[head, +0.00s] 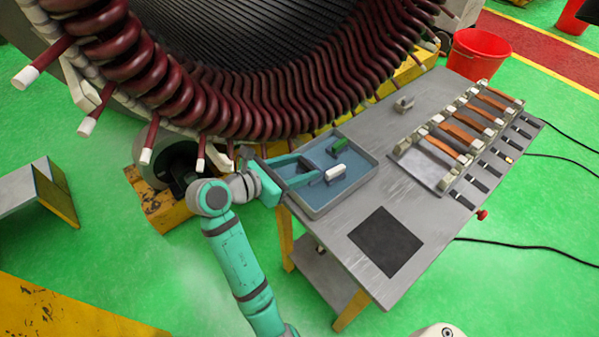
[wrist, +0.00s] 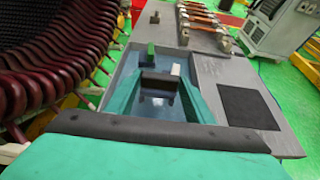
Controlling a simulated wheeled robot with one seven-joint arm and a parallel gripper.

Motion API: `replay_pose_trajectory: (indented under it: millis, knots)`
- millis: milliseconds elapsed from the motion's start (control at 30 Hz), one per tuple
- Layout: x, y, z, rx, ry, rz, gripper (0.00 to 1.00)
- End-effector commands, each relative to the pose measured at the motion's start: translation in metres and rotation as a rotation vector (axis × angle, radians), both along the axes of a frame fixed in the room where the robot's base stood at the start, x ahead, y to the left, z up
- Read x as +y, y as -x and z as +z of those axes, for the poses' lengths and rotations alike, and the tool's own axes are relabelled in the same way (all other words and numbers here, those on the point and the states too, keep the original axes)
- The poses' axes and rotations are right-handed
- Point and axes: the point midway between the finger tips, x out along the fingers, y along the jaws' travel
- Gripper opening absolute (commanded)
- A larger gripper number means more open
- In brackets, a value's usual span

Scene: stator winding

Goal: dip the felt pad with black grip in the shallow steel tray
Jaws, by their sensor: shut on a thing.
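The felt pad with black grip (wrist: 159,78) is between my fingers in the wrist view, with its dark grip across the jaws. My gripper (head: 318,165) is shut on it, over the shallow steel tray (head: 347,192) at the left end of the table. The tray's blue-grey floor also shows between the fingers in the wrist view (wrist: 150,112). I cannot tell whether the pad touches the tray floor. In the head view the fingers partly hide the pad.
A green-gripped piece (head: 340,145) and a white-gripped piece (head: 335,172) are at the tray beside my fingers. A black mat (head: 385,241) lies on the table (head: 420,215). A coil rack (head: 455,135) is at right. The large stator (head: 240,100) stands close behind the tray.

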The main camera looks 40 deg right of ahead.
Motion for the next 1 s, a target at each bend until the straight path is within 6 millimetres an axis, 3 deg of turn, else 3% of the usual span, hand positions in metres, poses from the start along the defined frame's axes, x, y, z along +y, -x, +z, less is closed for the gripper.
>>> replay_pose_trajectory:
  millis: [700,1000]
  knots:
    - [0.001,-0.001,0.062,-0.003,0.001,0.002,0.24]
    - [0.001,0.0,0.07,0.0,0.0,0.002,0.24]
